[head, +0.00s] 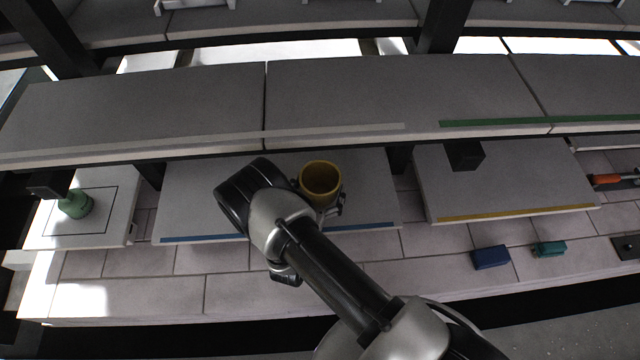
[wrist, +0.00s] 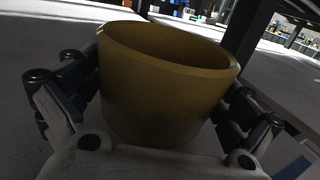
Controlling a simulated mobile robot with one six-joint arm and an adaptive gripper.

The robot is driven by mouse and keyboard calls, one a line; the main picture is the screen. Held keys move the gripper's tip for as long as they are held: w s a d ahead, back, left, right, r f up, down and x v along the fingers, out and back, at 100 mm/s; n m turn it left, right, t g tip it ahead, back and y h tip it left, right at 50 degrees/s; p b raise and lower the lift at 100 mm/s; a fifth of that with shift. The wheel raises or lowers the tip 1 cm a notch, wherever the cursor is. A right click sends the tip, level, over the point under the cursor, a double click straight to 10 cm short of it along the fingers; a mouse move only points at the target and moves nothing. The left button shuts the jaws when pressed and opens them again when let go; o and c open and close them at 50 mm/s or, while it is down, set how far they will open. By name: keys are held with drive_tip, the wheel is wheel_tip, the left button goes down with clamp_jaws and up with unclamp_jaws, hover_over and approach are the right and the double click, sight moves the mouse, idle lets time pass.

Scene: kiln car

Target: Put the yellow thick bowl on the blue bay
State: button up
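The yellow thick bowl (head: 320,180) is upright over the shelf slab with the blue edge strip, the blue bay (head: 190,215). In the wrist view the bowl (wrist: 165,90) fills the middle, between the fingers of my gripper (wrist: 160,115). The fingers lie against both sides of the bowl, so my gripper is shut on it. In the head view my gripper (head: 338,200) is partly hidden by the bowl and my arm. I cannot tell whether the bowl's base touches the slab.
The upper shelf (head: 330,95) overhangs the back of the bay. A yellow-striped slab (head: 520,185) with a dark block (head: 464,155) is to the right. A green vessel (head: 75,204) stands at left. Blue (head: 491,257) and teal (head: 549,249) blocks lie in front at right.

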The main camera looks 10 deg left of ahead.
drive_tip(key=shift+r, duration=0.2)
drive_tip(key=s+p, duration=0.1)
drive_tip(key=s, duration=0.3)
drive_tip(key=s+a+p, duration=0.1)
drive_tip(key=s, duration=0.2)
drive_tip(key=s+p, duration=0.1)
drive_tip(key=s, duration=0.3)
drive_tip(key=shift+s+a, duration=0.35)
drive_tip(key=shift+s, duration=0.1)
